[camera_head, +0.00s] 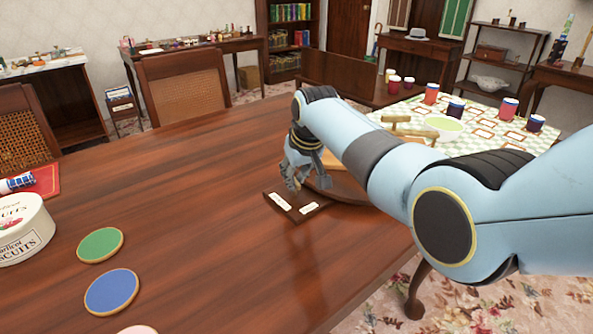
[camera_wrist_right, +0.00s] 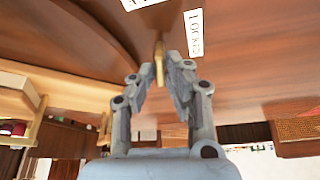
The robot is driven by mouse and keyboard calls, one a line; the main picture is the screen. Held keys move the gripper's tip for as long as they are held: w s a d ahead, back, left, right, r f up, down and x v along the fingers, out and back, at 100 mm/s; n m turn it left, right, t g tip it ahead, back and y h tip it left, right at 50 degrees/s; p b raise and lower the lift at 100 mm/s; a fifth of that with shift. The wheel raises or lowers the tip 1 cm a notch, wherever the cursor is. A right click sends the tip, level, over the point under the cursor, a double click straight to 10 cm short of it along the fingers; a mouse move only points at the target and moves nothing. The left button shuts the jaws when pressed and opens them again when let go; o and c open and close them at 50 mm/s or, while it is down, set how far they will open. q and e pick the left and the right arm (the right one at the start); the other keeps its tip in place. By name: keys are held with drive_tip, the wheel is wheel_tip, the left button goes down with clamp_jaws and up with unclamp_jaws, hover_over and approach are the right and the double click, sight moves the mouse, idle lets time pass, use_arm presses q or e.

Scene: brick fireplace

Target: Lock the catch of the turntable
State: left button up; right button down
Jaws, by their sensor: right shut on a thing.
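The turntable (camera_head: 347,188) is a round dark wooden disc on the table, partly hidden behind my right arm. Its curved edge (camera_wrist_right: 95,35) shows in the wrist view. A dark plate (camera_head: 296,209) with two white labels lies in front of it. One label (camera_wrist_right: 193,33) appears to read "LOCKED"; the other (camera_wrist_right: 140,3) is cut off by the frame. The brass catch (camera_wrist_right: 159,62) stands between the fingertips of my right gripper (camera_wrist_right: 161,75), which is shut on it. In the head view the right gripper (camera_head: 293,180) hides the catch. My left gripper is not in view.
The brown table (camera_head: 200,210) is clear left of the plate. Green (camera_head: 100,245) and blue (camera_head: 111,291) coasters and a biscuit tin (camera_head: 22,230) are at left. Several cups and a pale bowl (camera_head: 443,124) stand on a checked cloth at the back right.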

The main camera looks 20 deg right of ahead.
drive_tip(key=m+h, duration=0.1)
drive_tip(key=m, duration=0.1)
drive_tip(key=shift+a+r+m+p, duration=0.1)
drive_tip(key=shift+a+m+p, duration=0.05)
drive_tip(key=shift+m+p, duration=0.25)
drive_tip(key=shift+m+h, duration=0.4)
drive_tip(key=shift+m, duration=0.4)
drive_tip(key=shift+w+a+m+h+b, duration=0.1)
drive_tip(key=shift+m+h+b, duration=0.3)
drive_tip(key=shift+m, duration=0.6)
drive_tip(key=m+b, duration=0.2)
drive_tip(key=shift+a+f+m+g+h, duration=0.1)
drive_tip(key=shift+f+m+g+h, duration=0.2)
drive_tip(key=shift+g, duration=0.1)
drive_tip(key=m+b, duration=0.2)
drive_tip(key=m+g+h+b, duration=0.1)
drive_tip(key=m+b, duration=0.1)
drive_tip(key=b, duration=0.1)
drive_tip(key=shift+w+m+g, duration=0.15)
drive_tip(key=shift+m+g, duration=0.15)
drive_tip(key=shift+m, duration=0.1)
drive_tip(key=shift+a+r+m+h+b, duration=0.1)
drive_tip(key=shift+r+m+h+b, duration=0.15)
drive_tip(key=shift+m+b, duration=0.55)
drive_tip(key=shift+g, duration=0.3)
